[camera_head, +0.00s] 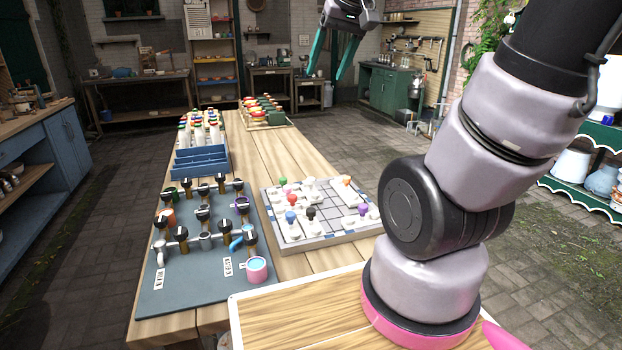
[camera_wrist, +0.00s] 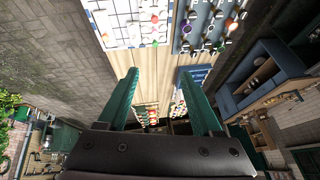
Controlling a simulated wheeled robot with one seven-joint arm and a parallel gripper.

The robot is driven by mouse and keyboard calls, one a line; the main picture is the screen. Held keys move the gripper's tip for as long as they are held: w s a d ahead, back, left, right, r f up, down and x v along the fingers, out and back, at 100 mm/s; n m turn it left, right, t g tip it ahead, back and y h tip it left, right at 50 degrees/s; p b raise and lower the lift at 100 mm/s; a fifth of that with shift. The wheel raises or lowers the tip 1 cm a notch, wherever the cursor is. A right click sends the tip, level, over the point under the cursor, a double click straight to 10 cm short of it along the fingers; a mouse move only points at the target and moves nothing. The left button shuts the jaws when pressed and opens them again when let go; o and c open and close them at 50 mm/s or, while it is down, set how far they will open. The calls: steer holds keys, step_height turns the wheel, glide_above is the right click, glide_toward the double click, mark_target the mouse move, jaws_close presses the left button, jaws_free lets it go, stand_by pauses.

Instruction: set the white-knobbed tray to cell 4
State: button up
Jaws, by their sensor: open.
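A pale board with a grid of cells (camera_head: 338,232) lies on the wooden table and holds several small white trays with coloured knobs. A pale knob near its back middle (camera_head: 309,183) looks like the white one, but it is too small to be sure. Cell numbers cannot be read. The board also shows at the top of the wrist view (camera_wrist: 122,30). My gripper (camera_head: 328,72) is raised high beyond the board, with its two green fingers apart and nothing between them. In the wrist view my gripper (camera_wrist: 159,75) is also open and empty, well away from the board.
A blue rack (camera_head: 201,161) and white bottles stand behind. A crate of coloured items (camera_head: 264,113) is at the far end. Bare planks lie between.

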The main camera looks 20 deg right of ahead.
steer(key=w+d+f+n+g, duration=0.25)
steer(key=w+f, duration=0.25)
steer(key=w, duration=0.5)
steer(key=n+g+h, duration=0.2)
steer(key=n+g, duration=0.1)
steer(key=n, duration=0.5)
glide_above(311, 178)
step_height(311, 178, down, 22)
step_height(311, 178, down, 11)
steer(key=shift+s+a+r, duration=0.1)
jaws_close()
